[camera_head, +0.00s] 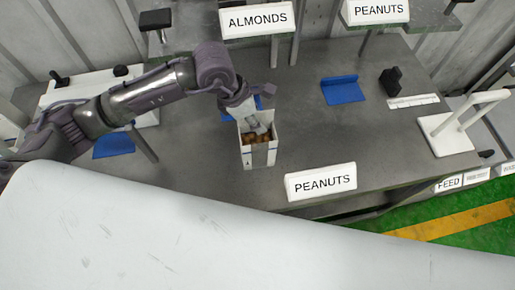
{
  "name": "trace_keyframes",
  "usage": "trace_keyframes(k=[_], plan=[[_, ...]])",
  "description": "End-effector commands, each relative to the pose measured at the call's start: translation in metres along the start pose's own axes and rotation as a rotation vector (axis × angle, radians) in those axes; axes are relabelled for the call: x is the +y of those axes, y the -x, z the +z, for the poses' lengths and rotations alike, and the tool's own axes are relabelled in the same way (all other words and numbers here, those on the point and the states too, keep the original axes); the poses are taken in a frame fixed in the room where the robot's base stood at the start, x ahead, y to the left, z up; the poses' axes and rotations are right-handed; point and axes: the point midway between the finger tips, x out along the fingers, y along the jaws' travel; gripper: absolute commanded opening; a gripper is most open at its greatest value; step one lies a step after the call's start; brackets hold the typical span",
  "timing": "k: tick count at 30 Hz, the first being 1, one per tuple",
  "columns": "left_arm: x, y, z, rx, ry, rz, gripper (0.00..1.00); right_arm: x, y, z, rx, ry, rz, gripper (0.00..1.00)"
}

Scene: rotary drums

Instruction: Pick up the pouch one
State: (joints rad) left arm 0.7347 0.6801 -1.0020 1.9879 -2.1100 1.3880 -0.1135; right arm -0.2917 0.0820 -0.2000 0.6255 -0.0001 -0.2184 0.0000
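A small white open-topped pouch or carton (247,158) stands upright on the grey table in the middle of the view. Brown pieces, possibly nuts, show inside it. My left arm comes in from the left and bends down over it. My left gripper (257,124) is at the pouch's open top, its fingers reaching down at or inside the rim. The fingertips are too small and partly hidden to tell whether they are open or touch the pouch. My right gripper does not show.
A PEANUTS sign (321,182) stands at the table's front edge, right of the pouch. An ALMONDS sign (258,20) is behind. A blue scoop-like piece (343,90), a black block (391,81) and a white stand (446,134) are to the right. The table between is clear.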

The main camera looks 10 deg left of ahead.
Motion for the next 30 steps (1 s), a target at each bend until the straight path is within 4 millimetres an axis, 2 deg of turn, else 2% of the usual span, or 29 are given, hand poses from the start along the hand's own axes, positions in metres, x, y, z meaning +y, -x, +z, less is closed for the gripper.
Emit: trace_keyframes(k=[4,11,17,30], plan=[[0.000,-0.013,0.000,0.000,0.000,0.000,0.32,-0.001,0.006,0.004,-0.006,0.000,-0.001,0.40],[0.001,-0.015,0.000,-0.002,-0.001,0.001,0.32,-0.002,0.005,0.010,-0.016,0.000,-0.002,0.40],[0.001,-0.015,0.000,-0.002,-0.001,0.002,0.01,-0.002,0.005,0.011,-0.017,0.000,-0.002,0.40],[0.001,-0.014,0.001,-0.004,-0.001,0.003,0.00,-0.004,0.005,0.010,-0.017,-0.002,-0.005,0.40]])
